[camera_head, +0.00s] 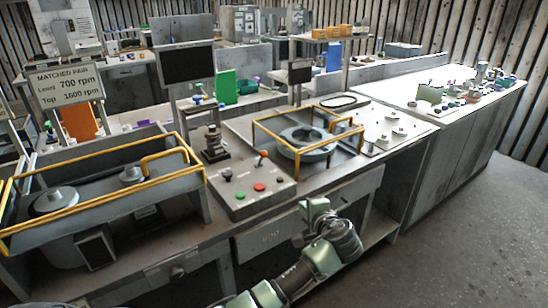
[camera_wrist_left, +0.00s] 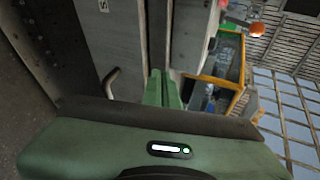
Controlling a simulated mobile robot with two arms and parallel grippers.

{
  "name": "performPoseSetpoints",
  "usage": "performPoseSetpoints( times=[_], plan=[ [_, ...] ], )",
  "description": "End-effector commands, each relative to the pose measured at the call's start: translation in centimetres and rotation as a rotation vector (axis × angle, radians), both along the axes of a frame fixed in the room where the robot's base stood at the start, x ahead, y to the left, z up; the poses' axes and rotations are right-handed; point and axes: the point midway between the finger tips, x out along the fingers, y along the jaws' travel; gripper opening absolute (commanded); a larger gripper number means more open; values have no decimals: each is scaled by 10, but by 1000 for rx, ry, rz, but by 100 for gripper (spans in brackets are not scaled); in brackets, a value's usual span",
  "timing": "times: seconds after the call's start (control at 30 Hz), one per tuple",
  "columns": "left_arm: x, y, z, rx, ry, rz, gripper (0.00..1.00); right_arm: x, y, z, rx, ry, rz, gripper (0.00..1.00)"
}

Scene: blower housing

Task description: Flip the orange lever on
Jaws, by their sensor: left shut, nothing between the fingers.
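The orange lever (camera_head: 262,156) stands up from the grey control panel (camera_head: 238,203), toward its back right part. My left gripper (camera_head: 304,208) is in front of the bench, to the right of and below the lever, apart from it. In the left wrist view its green fingers (camera_wrist_left: 165,88) are together with nothing between them. An orange knob, likely the lever's (camera_wrist_left: 257,29), shows at the upper right of that view, away from the fingers. My right gripper is in neither view.
The panel also carries a black-knobbed lever (camera_head: 227,174), a green button (camera_head: 240,195) and a red button (camera_head: 259,187). A yellow rail frame (camera_head: 285,146) surrounds the round housing (camera_head: 306,140) to the right. A drawer handle (camera_wrist_left: 110,83) lies near my left fingers.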

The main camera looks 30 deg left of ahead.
Motion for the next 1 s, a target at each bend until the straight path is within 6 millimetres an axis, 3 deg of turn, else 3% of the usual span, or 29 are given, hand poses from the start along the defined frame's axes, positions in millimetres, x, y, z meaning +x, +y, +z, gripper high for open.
performPoseSetpoints(
  times=[0.03,0.1,0.2,0.27,0.73,1.0],
  plan=[
    [2,2,45,34,-56,33,0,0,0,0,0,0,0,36],
    [-2,6,88,68,-106,77,0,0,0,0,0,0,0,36],
    [-10,8,126,95,-149,123,0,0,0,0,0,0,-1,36],
    [-13,9,138,101,-165,139,0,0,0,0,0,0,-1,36],
    [-12,15,142,106,-170,150,0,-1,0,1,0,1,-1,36],
    [13,53,133,107,-167,152,0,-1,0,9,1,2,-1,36]
  ],
)
